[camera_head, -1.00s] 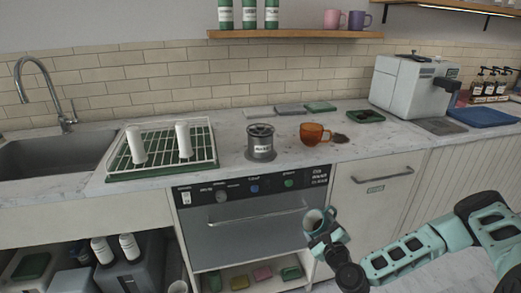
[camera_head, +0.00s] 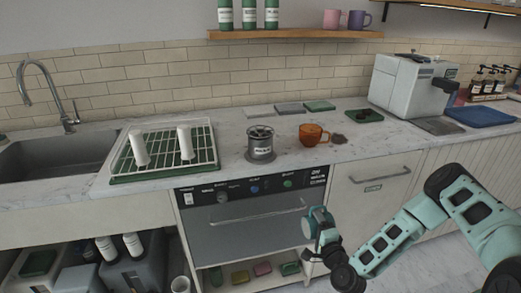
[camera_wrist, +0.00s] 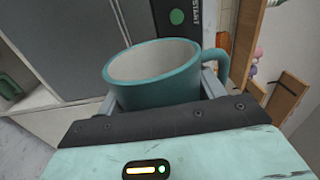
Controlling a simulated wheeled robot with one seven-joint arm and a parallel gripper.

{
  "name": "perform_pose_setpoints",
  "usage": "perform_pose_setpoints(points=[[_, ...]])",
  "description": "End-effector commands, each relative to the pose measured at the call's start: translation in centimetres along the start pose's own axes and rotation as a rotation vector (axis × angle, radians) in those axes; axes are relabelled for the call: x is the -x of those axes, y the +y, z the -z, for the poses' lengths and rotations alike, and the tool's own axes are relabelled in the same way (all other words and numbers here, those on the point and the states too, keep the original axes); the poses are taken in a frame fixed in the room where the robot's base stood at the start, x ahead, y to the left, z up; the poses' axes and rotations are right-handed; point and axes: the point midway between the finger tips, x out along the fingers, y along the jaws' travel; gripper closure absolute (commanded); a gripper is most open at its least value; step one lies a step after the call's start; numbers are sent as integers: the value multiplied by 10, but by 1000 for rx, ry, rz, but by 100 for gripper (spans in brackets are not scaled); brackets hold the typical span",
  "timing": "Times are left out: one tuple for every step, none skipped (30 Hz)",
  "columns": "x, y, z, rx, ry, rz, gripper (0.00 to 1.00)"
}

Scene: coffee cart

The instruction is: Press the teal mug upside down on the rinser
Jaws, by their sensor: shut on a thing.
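The teal mug (camera_head: 313,228) is in my gripper (camera_head: 323,235), low in front of the dishwasher-like machine under the counter. In the wrist view the mug (camera_wrist: 158,78) sits between the two fingers of my gripper (camera_wrist: 162,95), with its pale inside showing and its handle on the right. In the head view the mug looks tilted, its far side hidden. I cannot tell for sure which thing is the rinser.
An orange glass cup (camera_head: 311,134) stands right of the canister, with dark grounds nearby. A wire rack (camera_head: 204,137) with two white upright pieces stands left, beside the sink (camera_head: 50,160). The under-counter machine (camera_head: 240,238) has a bar handle. A coffee machine (camera_head: 405,88) stands back right.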

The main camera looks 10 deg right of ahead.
Motion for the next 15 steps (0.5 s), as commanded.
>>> perform_pose_setpoints(points=[[0, 0, 0, 2, 0, 1, 64], [0, 0, 0, 1, 1, 1, 64], [0, 0, 0, 0, 1, 1, 64], [0, 0, 0, -1, 1, 1, 64], [0, 0, 0, -1, 1, 1, 64], [0, 0, 0, 3, 0, 1, 64], [0, 0, 0, 15, 0, 1, 64], [0, -1, 0, 38, -2, 1, 64], [0, -2, -1, 86, -3, 0, 64], [-1, -3, -1, 133, -4, 1, 64], [-1, -4, -2, 186, -5, 3, 64], [0, -4, -1, 258, -5, 2, 64], [-1, -4, -2, 311, -5, 3, 64], [-1, -4, -1, 360, -4, 4, 64], [-1, -4, -1, 417, -4, 3, 64]])
